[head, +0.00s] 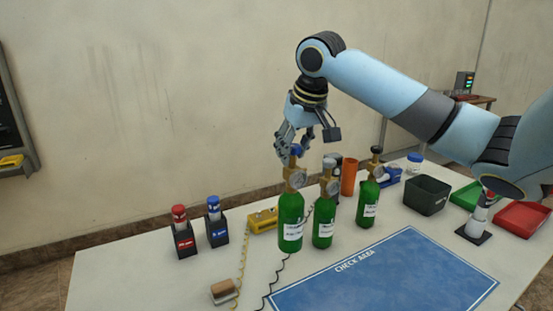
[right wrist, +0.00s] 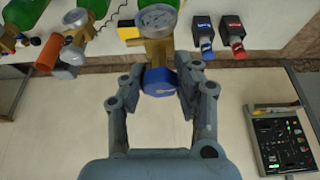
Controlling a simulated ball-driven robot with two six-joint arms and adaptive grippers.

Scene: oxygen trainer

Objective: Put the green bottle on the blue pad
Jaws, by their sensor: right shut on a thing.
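Three green bottles with brass valves and gauges show in the head view. The left one (head: 291,222) has a blue knob (right wrist: 160,80), the middle one (head: 323,228) a grey top, the right one (head: 368,205) a black top. My right gripper (head: 296,149) comes from above and is shut on the left bottle's blue knob; the right wrist view shows its fingers (right wrist: 159,78) on both sides of it. That bottle is upright; I cannot tell whether its base touches the table. The blue pad (head: 390,280), marked CHECK AREA, lies bare to the right in front. My left gripper is not visible.
Red-topped (head: 182,232) and blue-topped (head: 216,222) blocks stand left. A yellow box (head: 263,220) and dark cord lie close by the held bottle. An orange cup (head: 349,177), dark bin (head: 427,196), green tray (head: 467,195) and red tray (head: 522,216) stand right.

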